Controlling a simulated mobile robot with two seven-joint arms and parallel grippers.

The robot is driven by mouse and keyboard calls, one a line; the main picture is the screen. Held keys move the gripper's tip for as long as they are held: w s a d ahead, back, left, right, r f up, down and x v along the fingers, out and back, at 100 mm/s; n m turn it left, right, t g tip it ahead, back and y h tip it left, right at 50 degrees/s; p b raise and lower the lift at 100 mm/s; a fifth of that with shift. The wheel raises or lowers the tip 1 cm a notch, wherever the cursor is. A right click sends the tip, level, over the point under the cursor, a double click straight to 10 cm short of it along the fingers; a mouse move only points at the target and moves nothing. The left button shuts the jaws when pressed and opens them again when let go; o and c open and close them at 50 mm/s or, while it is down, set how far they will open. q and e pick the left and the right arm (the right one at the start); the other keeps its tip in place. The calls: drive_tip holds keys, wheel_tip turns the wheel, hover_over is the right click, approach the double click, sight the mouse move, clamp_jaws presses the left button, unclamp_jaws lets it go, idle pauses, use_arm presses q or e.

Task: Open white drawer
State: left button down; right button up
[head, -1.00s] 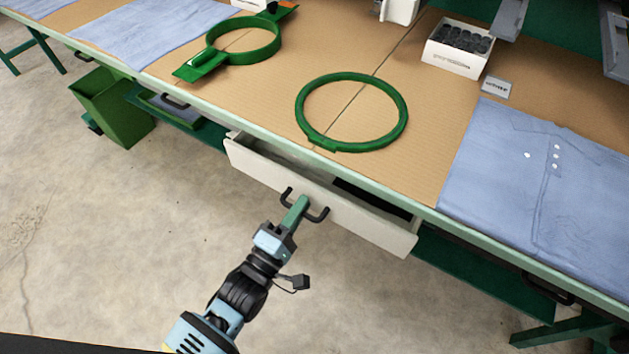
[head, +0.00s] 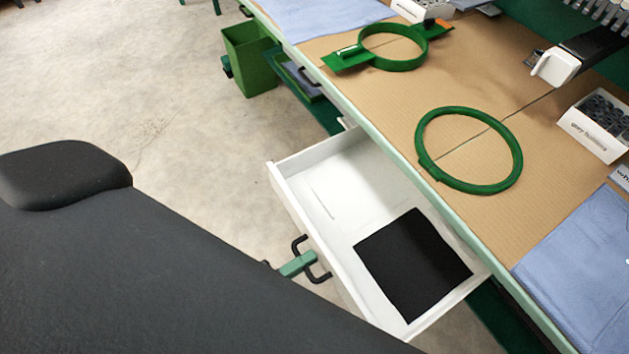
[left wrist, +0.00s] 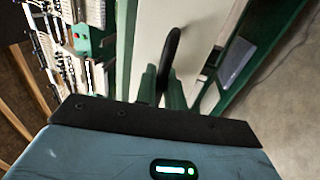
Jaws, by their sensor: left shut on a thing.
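The white drawer (head: 320,228) under the work table is pulled well out in the head view. A flat black sheet (head: 413,264) lies inside it. Its front carries a black handle (head: 323,275). My left gripper (head: 304,261) is shut on this handle. In the left wrist view the green fingers (left wrist: 163,88) close around the black handle (left wrist: 171,55), with the pale drawer front behind. A large dark shape covers the lower left of the head view and hides most of my left arm. My right gripper is not in view.
The work table (head: 440,100) holds a green hoop (head: 470,108), a green hoop with a handle plate (head: 425,44), blue cloths (head: 590,262) and a white box of grey bobbins (head: 597,125). A green bin (head: 249,58) stands below. Concrete floor is open at the left.

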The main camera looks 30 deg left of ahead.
use_arm(q)
drive_tip(key=shift+s, duration=0.1)
drive_tip(key=c, duration=1.9)
unclamp_jaws()
drive_tip(key=shift+b+v, duration=0.45)
drive_tip(key=shift+v, duration=3.45)
